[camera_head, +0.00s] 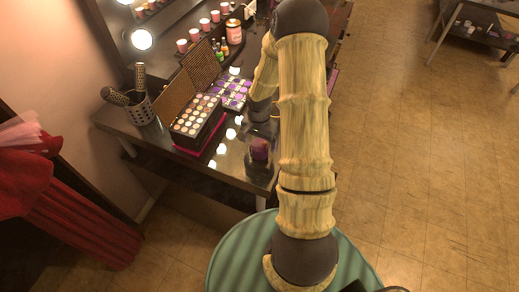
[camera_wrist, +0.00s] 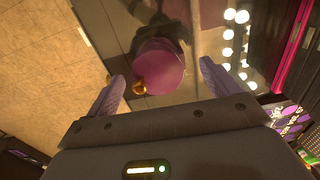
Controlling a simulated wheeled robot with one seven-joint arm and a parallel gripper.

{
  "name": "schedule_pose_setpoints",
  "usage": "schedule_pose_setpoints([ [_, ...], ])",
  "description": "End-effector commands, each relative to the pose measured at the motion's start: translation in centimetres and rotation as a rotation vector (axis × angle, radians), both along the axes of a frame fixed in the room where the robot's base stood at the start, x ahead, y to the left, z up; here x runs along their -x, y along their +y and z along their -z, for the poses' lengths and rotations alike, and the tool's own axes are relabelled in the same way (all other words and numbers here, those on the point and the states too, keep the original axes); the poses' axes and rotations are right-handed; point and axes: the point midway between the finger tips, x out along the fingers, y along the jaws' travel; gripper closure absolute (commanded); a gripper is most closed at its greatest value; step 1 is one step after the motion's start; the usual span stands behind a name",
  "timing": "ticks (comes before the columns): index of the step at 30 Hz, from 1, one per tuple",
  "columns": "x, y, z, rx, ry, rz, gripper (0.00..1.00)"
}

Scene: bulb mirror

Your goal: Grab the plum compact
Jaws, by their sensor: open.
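The plum compact (camera_head: 260,149) is on the dark glossy vanity table (camera_head: 232,166), near its front edge and just left of my arm. In the wrist view the compact (camera_wrist: 164,62) is a round plum disc with a small gold clasp on its lower left side. My gripper (camera_wrist: 162,72) is open, with one pale purple finger on each side of the compact in the picture. The fingertips look apart from it, and I cannot tell the height between them and the compact. In the head view my arm hides most of the gripper.
An open eyeshadow palette (camera_head: 197,116) and a purple palette (camera_head: 236,92) lie behind the compact. A mesh cup (camera_head: 141,109) of brushes stands at the left. Candles and bottles (camera_head: 219,47) line the back. Lit bulbs reflect in the tabletop. Floor lies right of the table.

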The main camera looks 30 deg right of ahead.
Motion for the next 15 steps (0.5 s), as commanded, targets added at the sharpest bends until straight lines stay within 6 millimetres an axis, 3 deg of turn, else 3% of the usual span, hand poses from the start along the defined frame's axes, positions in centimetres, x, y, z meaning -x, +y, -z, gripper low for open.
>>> schedule_pose_setpoints([
  [9,0.1,0.0,3.2,0.000,0.002,-0.001,0.12],
  [15,0.0,0.0,3.5,0.000,0.000,-0.001,0.12],
])
